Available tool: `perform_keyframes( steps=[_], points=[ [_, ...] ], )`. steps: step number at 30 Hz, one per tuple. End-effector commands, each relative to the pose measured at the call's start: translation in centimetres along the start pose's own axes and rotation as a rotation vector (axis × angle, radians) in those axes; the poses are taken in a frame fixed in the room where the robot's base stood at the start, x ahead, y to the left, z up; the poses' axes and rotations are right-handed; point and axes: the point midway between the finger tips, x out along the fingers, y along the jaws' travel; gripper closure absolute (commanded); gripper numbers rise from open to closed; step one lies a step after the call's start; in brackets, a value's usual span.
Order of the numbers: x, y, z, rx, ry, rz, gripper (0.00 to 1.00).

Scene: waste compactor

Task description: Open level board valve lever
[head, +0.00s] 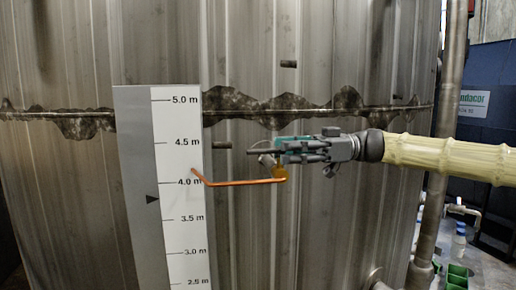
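The level board (180,215) is a grey and white upright panel with a metre scale, standing in front of a large metal tank. A thin orange lever (240,183) runs across from the board's right part, bent up at its left end. Its right end meets a small brass-orange piece (279,171). My gripper (270,151) reaches in from the right, sideways, just above that piece. The gripper overlaps the top of the piece in the picture; I cannot tell whether they touch. The finger gap is not clear from this side.
The ribbed tank wall (330,230) fills the background, with a dark rough seam (300,110) across it. A vertical pipe (440,180) stands at the right. Beyond it are a dark blue container (490,85), bottles (459,240) and green crates (456,275).

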Motion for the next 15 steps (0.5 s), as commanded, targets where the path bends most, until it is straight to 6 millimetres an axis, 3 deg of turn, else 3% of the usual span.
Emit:
perform_keyframes(
  steps=[9,15],
  points=[
    [5.0,-0.1,-0.2,0.002,-0.002,0.001,0.63],
    [6.7,0.0,-0.1,0.002,-0.001,0.002,0.63]
  ],
)
